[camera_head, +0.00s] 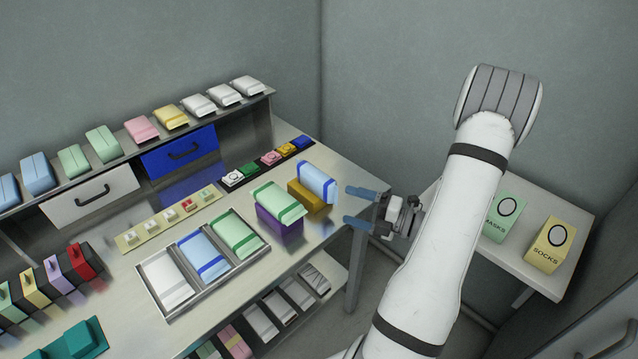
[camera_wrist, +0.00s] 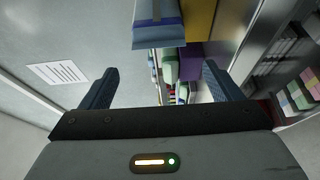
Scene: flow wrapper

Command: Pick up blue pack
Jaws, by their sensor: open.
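A light-blue pack with darker blue bands (camera_head: 317,182) rests on a yellow block (camera_head: 306,199) near the table's right end. In the wrist view the same pack (camera_wrist: 157,22) shows at the top centre, beyond and between my fingers, with the yellow block (camera_wrist: 198,20) to its right. My gripper (camera_head: 348,204) is open and empty, just right of the pack and apart from it. Both fingers also show in the wrist view (camera_wrist: 158,85). A second light-blue pack (camera_head: 202,252) lies in the middle compartment of a metal tray (camera_head: 212,279).
A green pack (camera_head: 278,202) on a purple block (camera_head: 279,229) stands left of the yellow block. A button strip (camera_head: 266,162) lies behind. A raised shelf (camera_head: 110,165) with packs runs along the back. A side table (camera_head: 540,275) at right holds two boxes.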

